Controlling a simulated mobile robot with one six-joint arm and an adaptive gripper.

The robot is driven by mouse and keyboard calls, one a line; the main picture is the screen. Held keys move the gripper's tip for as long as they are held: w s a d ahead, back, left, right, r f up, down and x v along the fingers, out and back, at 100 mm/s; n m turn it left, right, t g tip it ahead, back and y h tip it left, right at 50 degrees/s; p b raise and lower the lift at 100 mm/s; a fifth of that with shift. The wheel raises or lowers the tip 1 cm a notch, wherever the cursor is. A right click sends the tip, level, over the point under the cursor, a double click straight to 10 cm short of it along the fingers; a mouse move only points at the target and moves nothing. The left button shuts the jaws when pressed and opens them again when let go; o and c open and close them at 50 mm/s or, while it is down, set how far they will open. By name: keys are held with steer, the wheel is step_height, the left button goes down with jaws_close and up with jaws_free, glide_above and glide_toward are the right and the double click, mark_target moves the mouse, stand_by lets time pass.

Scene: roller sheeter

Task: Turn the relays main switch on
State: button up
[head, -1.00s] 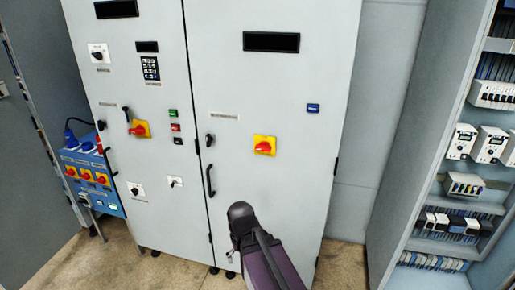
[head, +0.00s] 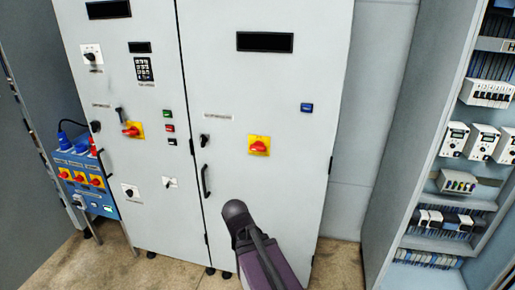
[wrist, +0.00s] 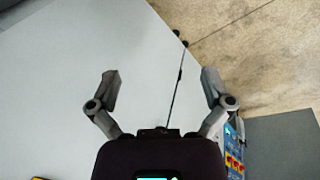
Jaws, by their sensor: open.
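The grey cabinet has two red rotary switches on yellow plates. One, the right-door switch (head: 259,145), is on the right door. The other, the left-door switch (head: 132,130), is on the left door. The labels are too small to read, so I cannot tell which one is for the relays. My gripper (wrist: 160,88) is open and empty in the wrist view, its two fingers spread apart over the pale cabinet face and clear of both switches. In the head view my dark arm reaches up in front of the right door, below its switch; the fingers are hidden there.
A blue socket box (head: 84,180) with several red switches stands at the left. An open cabinet (head: 385,215) with rows of relays and breakers stands at the right. Floor shows between the cabinets.

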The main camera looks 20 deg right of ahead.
steer(key=w+d+r+n+t+h, duration=0.2)
steer(key=w+d+r+n+h, duration=0.1)
steer(key=w+d+n+h, duration=0.15)
steer(key=n+t+h, duration=0.4)
steer(key=n+t, duration=0.7)
steer(key=n, duration=1.1)
glide_toward(257, 148)
steer(key=v, duration=0.3)
steer(key=shift+d+r+m+y+p, duration=0.15)
steer(key=shift+r+m+y+p, duration=0.1)
steer(key=shift+p, duration=0.05)
steer(key=x, duration=1.3)
steer(key=shift+w+d+f, duration=0.1)
steer(key=shift+w+d, duration=0.1)
steer(key=shift+w, duration=0.15)
steer(key=c, duration=0.8)
